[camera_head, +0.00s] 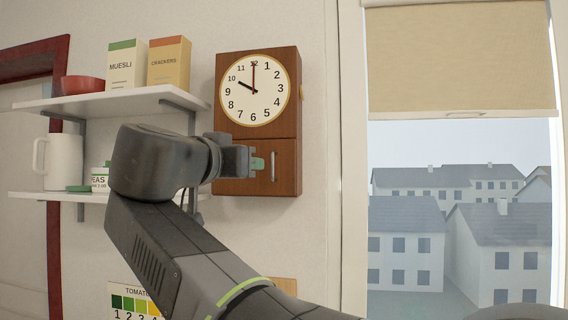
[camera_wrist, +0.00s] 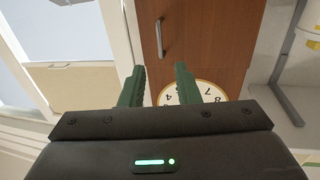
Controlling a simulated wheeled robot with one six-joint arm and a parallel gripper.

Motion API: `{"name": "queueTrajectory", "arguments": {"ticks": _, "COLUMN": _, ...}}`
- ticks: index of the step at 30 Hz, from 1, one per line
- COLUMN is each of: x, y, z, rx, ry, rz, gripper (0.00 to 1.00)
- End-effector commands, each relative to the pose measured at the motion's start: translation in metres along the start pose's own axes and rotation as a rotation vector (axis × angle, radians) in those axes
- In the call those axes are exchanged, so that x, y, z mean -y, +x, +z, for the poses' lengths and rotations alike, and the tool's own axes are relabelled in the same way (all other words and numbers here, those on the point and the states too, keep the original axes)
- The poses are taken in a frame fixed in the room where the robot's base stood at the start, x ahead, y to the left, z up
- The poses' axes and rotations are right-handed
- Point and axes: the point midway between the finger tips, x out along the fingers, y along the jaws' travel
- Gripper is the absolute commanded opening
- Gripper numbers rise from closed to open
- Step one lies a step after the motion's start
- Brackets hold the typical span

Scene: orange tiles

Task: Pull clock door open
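The wooden wall clock (camera_head: 285,125) has a round white face (camera_head: 254,91) above a small lower door (camera_head: 287,180). The door looks shut, with a vertical metal handle (camera_head: 273,166) on it. In the wrist view the scene is upside down, and the handle (camera_wrist: 159,37) stands beyond the fingertips, roughly in line with the gap between them. My gripper (camera_head: 259,163) is just left of the handle in the head view. Its green fingers (camera_wrist: 160,68) are apart with nothing between them. Part of the door is hidden behind my gripper.
White shelves (camera_head: 120,102) on the left hold a muesli box (camera_head: 125,66), a crackers box (camera_head: 168,62), a red bowl (camera_head: 82,84) and a white jug (camera_head: 62,162). A window with a beige blind (camera_head: 460,55) is on the right. The wall between clock and window is bare.

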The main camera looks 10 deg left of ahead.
Motion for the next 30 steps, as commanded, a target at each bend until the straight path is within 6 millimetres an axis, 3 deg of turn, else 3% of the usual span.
{"name": "queueTrajectory", "arguments": {"ticks": 18, "x": -0.001, "y": 0.087, "z": -0.001, "rx": 0.002, "ry": -0.003, "rz": 0.003, "gripper": 0.29}}
{"name": "queueTrajectory", "arguments": {"ticks": 30, "x": 0.000, "y": 0.104, "z": 0.001, "rx": 0.001, "ry": -0.001, "rz": -0.001, "gripper": 0.29}}
